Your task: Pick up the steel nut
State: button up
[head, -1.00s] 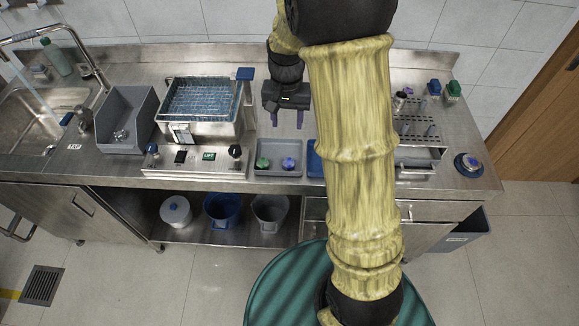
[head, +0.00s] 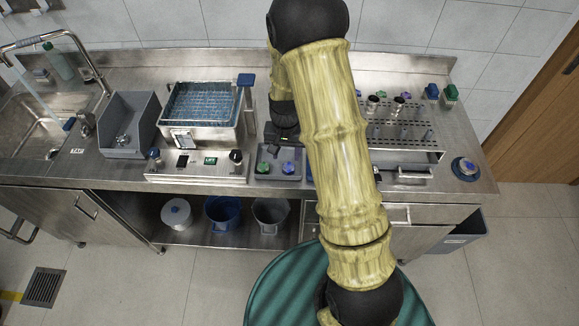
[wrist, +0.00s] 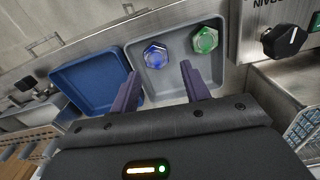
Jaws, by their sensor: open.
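Two hex nut-like pieces lie in a grey tray (wrist: 172,85). In the head view the blue one (head: 288,168) lies right of the green one (head: 263,167). I cannot tell for sure which is the steel nut. My gripper (wrist: 160,72) is open and empty, with its two purple fingers over the tray and the blue piece ahead between them. In the head view its fingertips are mostly hidden.
A blue tray (wrist: 90,82) stands beside the grey one. A control panel (head: 197,165) and a bath with a wire basket (head: 200,103) are to the left. A steel rack (head: 405,132) stands right, partly behind my arm. A grey bin (head: 130,130) is farther left.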

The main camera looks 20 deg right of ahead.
aim_at(289, 167)
jog(key=shift+d+f, duration=0.2)
jog(key=shift+f, duration=0.2)
jog(key=shift+s+d+f+p, duration=0.1)
jog(key=shift+s+f+p, duration=0.05)
jog(key=shift+f+p, duration=0.2)
jog(key=shift+w+d+f+p, duration=0.1)
jog(key=shift+f+p, duration=0.2)
jog(key=shift+f, duration=0.85)
jog(key=shift+w+d+f+p, duration=0.1)
jog(key=shift+f+p, duration=0.2)
jog(key=shift+f, duration=0.85)
jog(key=shift+s+a, duration=0.15)
jog(key=shift+a, duration=0.1)
jog(key=shift+d, duration=0.1)
jog(key=c, duration=0.8)
